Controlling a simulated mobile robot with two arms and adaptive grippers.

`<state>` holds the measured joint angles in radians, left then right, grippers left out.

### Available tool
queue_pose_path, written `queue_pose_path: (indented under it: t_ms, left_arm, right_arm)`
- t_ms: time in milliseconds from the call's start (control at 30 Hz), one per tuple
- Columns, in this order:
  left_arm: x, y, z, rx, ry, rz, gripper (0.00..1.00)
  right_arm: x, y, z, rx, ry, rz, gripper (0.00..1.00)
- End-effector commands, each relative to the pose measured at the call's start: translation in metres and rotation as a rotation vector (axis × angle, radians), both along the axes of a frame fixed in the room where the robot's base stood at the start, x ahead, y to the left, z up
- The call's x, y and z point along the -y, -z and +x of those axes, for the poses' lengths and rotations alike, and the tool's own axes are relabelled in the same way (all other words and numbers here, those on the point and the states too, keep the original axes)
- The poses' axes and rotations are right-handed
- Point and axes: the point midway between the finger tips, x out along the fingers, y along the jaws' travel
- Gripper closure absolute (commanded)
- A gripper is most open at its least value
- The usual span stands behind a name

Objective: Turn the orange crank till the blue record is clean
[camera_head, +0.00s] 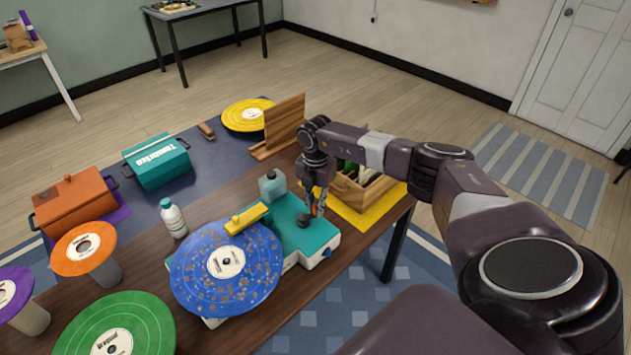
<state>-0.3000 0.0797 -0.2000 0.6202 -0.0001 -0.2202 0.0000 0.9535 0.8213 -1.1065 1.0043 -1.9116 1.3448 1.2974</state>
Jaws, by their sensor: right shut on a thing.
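The blue record (200,265) lies flat on the teal record-cleaning machine (302,236), with brown specks of dirt across much of its surface and a cream label in the middle. A yellow bar (246,218) reaches over the record's far edge. My right gripper (317,205) points down at the machine's right end, shut on the orange crank (321,211); the fingers hide most of the crank. My left gripper is out of view.
A white bottle (174,222) stands left of the machine. Green (150,325) and orange (70,254) records rest to the left, near an orange box (72,205) and a teal box (157,165). A wooden crate (356,196) stands behind the gripper on a yellow mat.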

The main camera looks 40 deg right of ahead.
Motion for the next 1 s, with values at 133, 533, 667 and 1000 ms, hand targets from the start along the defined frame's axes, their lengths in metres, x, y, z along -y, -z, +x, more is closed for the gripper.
queue_pose_path:
  t_ms: [133,533,667,1000]
  left_arm:
    - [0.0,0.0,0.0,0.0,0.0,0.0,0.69]
    - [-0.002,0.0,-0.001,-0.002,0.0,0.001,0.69]
    - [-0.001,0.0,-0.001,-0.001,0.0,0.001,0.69]
    - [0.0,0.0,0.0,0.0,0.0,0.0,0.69]
  right_arm:
    - [0.0,0.0,-0.001,-0.003,-0.001,0.0,0.77]
    - [0.0,-0.002,0.0,0.0,-0.002,0.001,0.69]
    - [0.0,-0.017,0.001,0.002,-0.003,0.001,0.69]
    - [0.001,-0.087,0.0,0.003,-0.001,-0.001,0.69]
